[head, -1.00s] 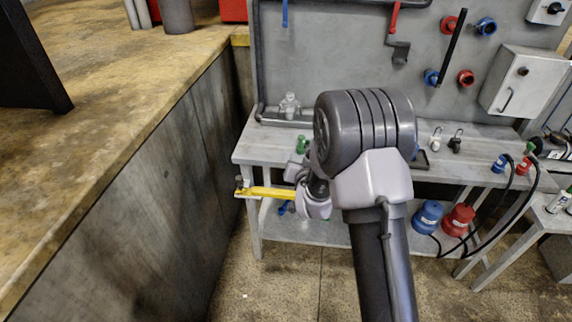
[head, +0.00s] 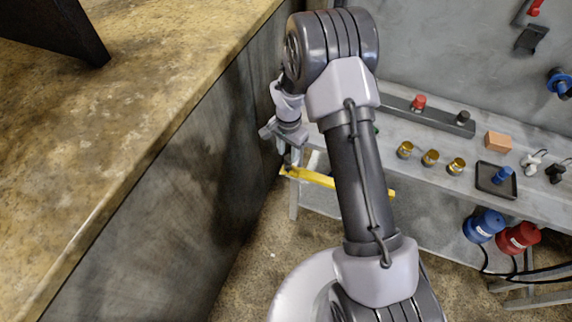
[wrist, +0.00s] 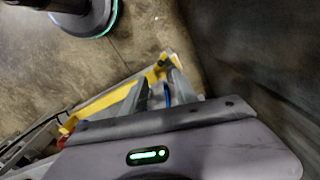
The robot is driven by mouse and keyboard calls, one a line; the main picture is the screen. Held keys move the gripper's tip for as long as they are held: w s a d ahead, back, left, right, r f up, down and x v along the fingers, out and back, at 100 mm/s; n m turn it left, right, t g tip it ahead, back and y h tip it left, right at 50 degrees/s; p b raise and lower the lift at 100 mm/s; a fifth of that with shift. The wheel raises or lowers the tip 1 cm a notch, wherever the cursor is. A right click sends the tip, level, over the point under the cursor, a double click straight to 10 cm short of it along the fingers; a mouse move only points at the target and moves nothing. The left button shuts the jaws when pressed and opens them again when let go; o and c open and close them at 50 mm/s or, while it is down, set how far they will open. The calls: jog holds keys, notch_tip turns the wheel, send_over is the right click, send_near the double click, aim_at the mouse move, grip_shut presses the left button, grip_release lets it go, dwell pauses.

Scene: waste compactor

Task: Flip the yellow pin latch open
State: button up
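The yellow latch bar (head: 312,177) lies along the front left edge of the grey bench, with part of it hidden behind my arm in the head view. Its left end shows a small dark pin or knob. In the wrist view the yellow bar (wrist: 108,103) runs diagonally to its end bracket, just beyond my fingers. My gripper (head: 289,152) is above the left end of the bar in the head view. In the wrist view my gripper (wrist: 160,90) has its two grey fingers apart, with a gap between them. I cannot tell whether a finger touches the latch.
A stained counter (head: 150,110) with a dark side wall stands close on the left. The grey bench (head: 400,185) carries brass cups, a brick-coloured block (head: 497,141) and a black tray (head: 484,185). Blue and red canisters (head: 484,226) stand below on the right.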

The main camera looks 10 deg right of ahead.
aim_at(288, 169)
notch_tip(288, 169, down, 9)
jog(key=shift+r+b, duration=0.1)
jog(key=shift+b, duration=0.7)
